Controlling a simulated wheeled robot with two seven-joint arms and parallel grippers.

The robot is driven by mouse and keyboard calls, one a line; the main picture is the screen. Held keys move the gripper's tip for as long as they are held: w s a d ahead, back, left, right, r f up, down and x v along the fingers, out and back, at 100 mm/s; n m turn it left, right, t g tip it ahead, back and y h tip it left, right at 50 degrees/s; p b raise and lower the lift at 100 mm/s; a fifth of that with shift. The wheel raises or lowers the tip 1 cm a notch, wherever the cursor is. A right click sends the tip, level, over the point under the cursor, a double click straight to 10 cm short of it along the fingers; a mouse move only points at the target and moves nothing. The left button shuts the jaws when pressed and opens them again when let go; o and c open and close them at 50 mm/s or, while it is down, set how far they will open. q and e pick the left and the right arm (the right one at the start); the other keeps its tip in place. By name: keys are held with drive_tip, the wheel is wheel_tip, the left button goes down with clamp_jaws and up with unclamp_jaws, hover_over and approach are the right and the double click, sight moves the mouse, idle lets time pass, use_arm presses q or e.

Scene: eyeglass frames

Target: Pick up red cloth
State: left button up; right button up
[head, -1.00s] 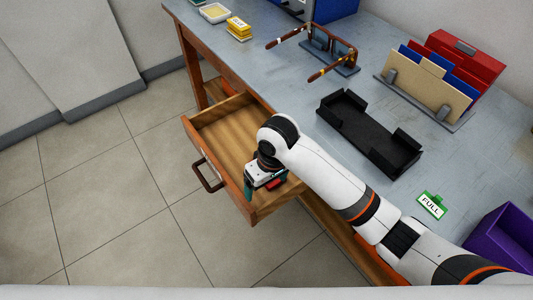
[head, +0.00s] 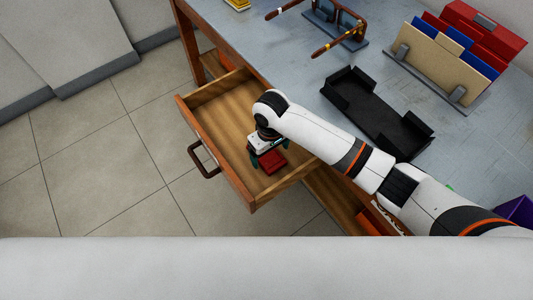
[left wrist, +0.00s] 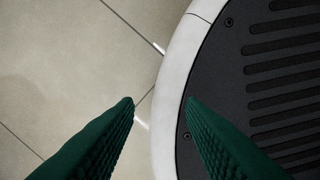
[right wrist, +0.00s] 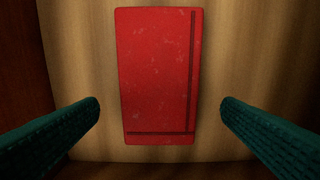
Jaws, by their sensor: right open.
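The red cloth (head: 272,160) is a small folded red rectangle lying flat on the floor of the open wooden drawer. In the right wrist view the red cloth (right wrist: 158,75) lies ahead of and between the fingers, with a gap on both sides. My right gripper (head: 268,160) is inside the drawer above the cloth, pointing down. In the right wrist view my right gripper (right wrist: 160,108) is open and empty. My left gripper (left wrist: 160,102) shows only in the left wrist view, with its fingers apart and nothing between them, over the floor and my base.
The drawer (head: 210,92) is pulled out of the desk, and its walls surround the cloth. On the desk stand a black tray (head: 360,105), eyeglasses on a stand (head: 345,35), and a file holder (head: 430,65). The tiled floor (head: 100,160) is clear.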

sight(270, 157)
wheel_tip(270, 157, down, 2)
drive_tip(key=shift+w+f, duration=0.1)
drive_tip(key=shift+f, duration=0.05)
drive_tip(key=c, duration=1.1)
use_arm(q)
drive_tip(key=shift+s+r+p, duration=0.45)
drive_tip(key=shift+s+p, duration=0.05)
drive_tip(key=shift+p, duration=0.15)
use_arm(e)
drive_tip(key=shift+o, duration=0.2)
wheel_tip(270, 157, up, 10)
